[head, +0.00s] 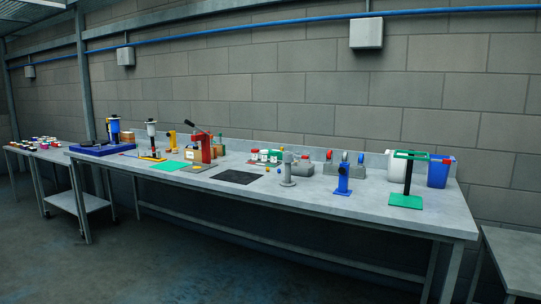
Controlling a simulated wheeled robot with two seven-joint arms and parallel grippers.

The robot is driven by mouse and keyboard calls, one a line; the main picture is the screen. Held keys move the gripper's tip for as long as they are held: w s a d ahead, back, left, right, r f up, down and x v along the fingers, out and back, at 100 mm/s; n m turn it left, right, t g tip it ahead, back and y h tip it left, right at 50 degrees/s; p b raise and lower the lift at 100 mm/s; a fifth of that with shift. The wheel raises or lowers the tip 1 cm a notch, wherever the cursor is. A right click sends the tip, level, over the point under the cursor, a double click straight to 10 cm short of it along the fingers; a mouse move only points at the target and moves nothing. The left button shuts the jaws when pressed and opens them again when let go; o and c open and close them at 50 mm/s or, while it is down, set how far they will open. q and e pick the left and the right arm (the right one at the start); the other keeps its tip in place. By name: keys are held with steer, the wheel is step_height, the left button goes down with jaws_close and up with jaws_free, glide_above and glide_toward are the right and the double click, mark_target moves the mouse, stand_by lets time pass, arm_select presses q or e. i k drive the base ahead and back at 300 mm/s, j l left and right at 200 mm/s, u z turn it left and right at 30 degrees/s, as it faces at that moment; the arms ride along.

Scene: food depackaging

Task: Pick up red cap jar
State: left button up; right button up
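A small group of white jars (264,156) stands toward the back of the long grey workbench (320,208), a little right of the red lever press (201,150). They look to have coloured caps, at least some of them reddish. They are too small here to tell each cap's colour for certain. Neither of my grippers is in view.
A blue clamp stand (343,178), a grey post (288,172), a green-based stand (406,200), a white container (398,166) and a blue bin (439,172) are on the bench's right half. Open floor (190,265) lies before the bench.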

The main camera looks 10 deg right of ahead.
mark_target(255, 156)
steer(key=i+j+z, duration=0.45)
steer(key=i+j, duration=0.4)
steer(key=i, duration=0.4)
steer(key=i+j+z, duration=0.4)
steer(key=i+j, duration=0.7)
steer(key=j, duration=0.2)
